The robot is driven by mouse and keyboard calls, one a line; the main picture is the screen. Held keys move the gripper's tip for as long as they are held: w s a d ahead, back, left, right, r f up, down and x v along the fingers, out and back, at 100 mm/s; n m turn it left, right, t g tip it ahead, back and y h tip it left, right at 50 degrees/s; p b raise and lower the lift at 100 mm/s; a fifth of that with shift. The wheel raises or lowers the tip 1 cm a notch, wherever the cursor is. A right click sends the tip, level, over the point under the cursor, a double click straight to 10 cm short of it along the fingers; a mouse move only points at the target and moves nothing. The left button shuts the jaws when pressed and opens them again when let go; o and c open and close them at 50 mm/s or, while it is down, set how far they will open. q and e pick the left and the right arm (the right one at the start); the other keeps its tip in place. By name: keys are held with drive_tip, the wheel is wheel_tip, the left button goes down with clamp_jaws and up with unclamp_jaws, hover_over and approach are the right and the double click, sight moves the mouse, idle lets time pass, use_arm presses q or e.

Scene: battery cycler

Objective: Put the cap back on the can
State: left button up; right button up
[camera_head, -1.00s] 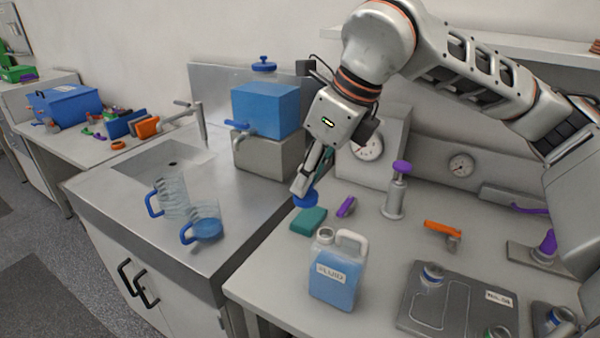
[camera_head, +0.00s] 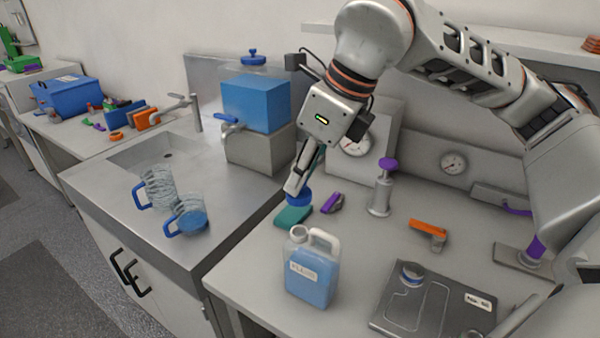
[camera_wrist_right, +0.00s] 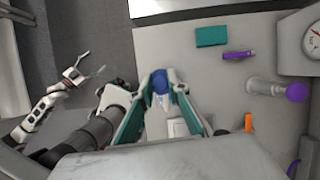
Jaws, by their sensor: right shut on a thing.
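My right gripper (camera_head: 297,192) is shut on the blue cap (camera_head: 299,199), held in the air above the bench. In the right wrist view the cap (camera_wrist_right: 160,81) sits between the fingertips. The can (camera_head: 312,274), a clear jug of blue fluid with a white handle and a label, stands upright on the bench. Its mouth is uncovered, below the cap in the head view and apart from it. In the right wrist view the can (camera_wrist_right: 178,128) is partly hidden between the fingers. My left gripper (camera_wrist_right: 90,70) shows there at the left, fingers spread and empty.
A teal block (camera_head: 293,215) and a purple item (camera_head: 332,203) lie behind the can. A purple-topped pump (camera_head: 381,190), an orange-handled tool (camera_head: 428,233) and a grey tray (camera_head: 385,313) are to the right. A sink counter with two jugs (camera_head: 187,217) is left.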

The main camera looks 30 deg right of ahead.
drive_tip(key=shift+f+b, duration=1.3)
drive_tip(key=shift+f, duration=0.75)
drive_tip(key=shift+f+b, duration=1.6)
drive_tip(key=shift+f, duration=0.5)
drive_tip(key=shift+f, duration=0.25)
drive_tip(key=o, duration=1.4)
drive_tip(key=shift+c, duration=0.2)
drive_tip(key=shift+r, duration=0.15)
